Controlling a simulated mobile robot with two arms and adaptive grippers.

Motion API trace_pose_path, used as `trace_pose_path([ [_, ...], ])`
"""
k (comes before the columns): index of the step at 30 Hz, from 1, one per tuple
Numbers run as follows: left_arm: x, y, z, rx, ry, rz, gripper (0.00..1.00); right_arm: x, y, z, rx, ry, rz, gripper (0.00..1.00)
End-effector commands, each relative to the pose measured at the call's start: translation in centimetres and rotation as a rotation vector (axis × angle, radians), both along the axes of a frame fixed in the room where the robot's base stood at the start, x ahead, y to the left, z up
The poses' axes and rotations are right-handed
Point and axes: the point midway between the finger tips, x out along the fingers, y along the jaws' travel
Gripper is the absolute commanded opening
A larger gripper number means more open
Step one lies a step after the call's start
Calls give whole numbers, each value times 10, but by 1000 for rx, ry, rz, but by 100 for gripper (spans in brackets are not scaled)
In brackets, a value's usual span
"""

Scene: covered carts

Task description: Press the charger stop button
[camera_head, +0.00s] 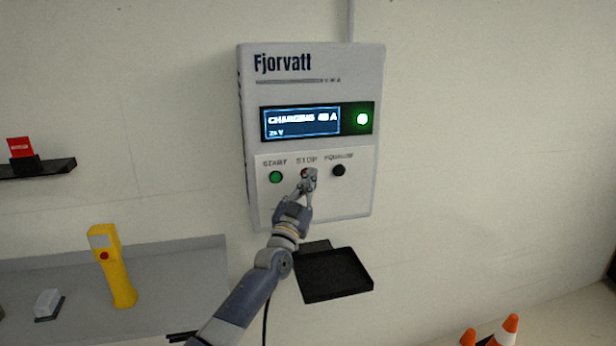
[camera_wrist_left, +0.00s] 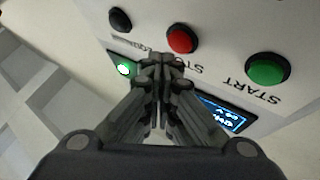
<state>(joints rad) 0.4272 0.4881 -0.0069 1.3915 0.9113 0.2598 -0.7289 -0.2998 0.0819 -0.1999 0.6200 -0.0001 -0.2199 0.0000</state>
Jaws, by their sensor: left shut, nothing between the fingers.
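The charger (camera_head: 372,75) is a pale box on the wall, marked Fjorvatt. Its screen (camera_head: 301,122) reads charging and a green lamp (camera_head: 362,119) glows beside it. The red stop button (camera_wrist_left: 181,39) shows whole in the left wrist view; in the head view my gripper mostly covers it. A green start button (camera_head: 276,177) sits to its left and a black button (camera_head: 338,170) to its right. My left gripper (camera_head: 309,176) is shut and empty, its tips (camera_wrist_left: 161,62) in front of the panel close to the stop button. I cannot tell whether they touch the panel.
A black tray (camera_head: 335,275) sits below the charger. A yellow handset (camera_head: 112,265) stands on a grey surface (camera_head: 190,275) at left. A dark shelf (camera_head: 52,167) holds a red item (camera_head: 20,148). Orange cones (camera_head: 508,328) stand at lower right. The wall right of the charger is clear.

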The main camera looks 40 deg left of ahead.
Motion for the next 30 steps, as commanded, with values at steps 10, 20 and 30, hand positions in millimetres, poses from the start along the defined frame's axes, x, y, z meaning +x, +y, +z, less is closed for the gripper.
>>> trace_pose_path([
  [10,5,6,1,1,0,0,0,0,1,-6,1,0,0,40],
  [20,5,7,0,1,0,0,0,0,3,-7,4,1,-1,40],
  [30,8,10,0,0,0,0,0,-1,3,-11,4,1,-1,40],
])
